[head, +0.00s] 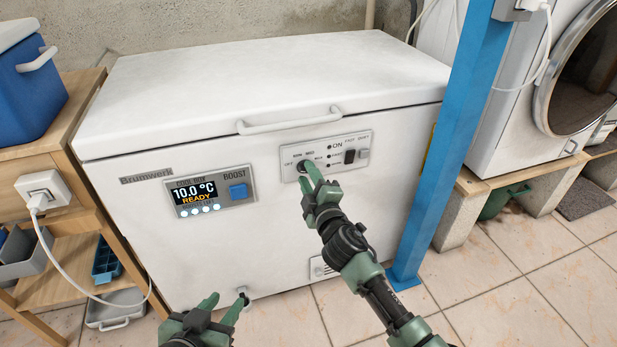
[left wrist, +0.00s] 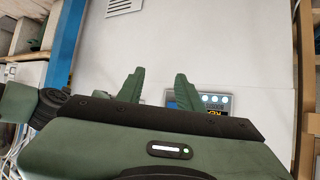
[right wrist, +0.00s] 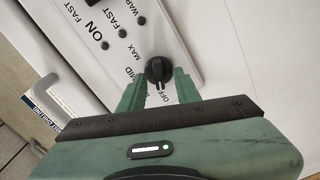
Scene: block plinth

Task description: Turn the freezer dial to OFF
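The freezer (head: 270,90) is a white chest with its lid shut. Its black round dial (right wrist: 158,70) sits on a grey panel (head: 350,142) on the front. MID, MAX and OFF labels show around the dial in the right wrist view; MIN is hidden there by a finger. I cannot tell for sure which label the dial points to. My right gripper (head: 308,179) is at the dial, its open fingertips (right wrist: 159,76) on either side of it with gaps. My left gripper (head: 223,303) is open and empty, low before the freezer front; its fingers show in the left wrist view (left wrist: 160,82).
A display (head: 195,195) reads 10.0 °C READY beside a blue BOOST button (head: 238,191). A blue post (head: 445,130) stands close on the right. A wooden shelf (head: 60,160) with a blue cooler is at left.

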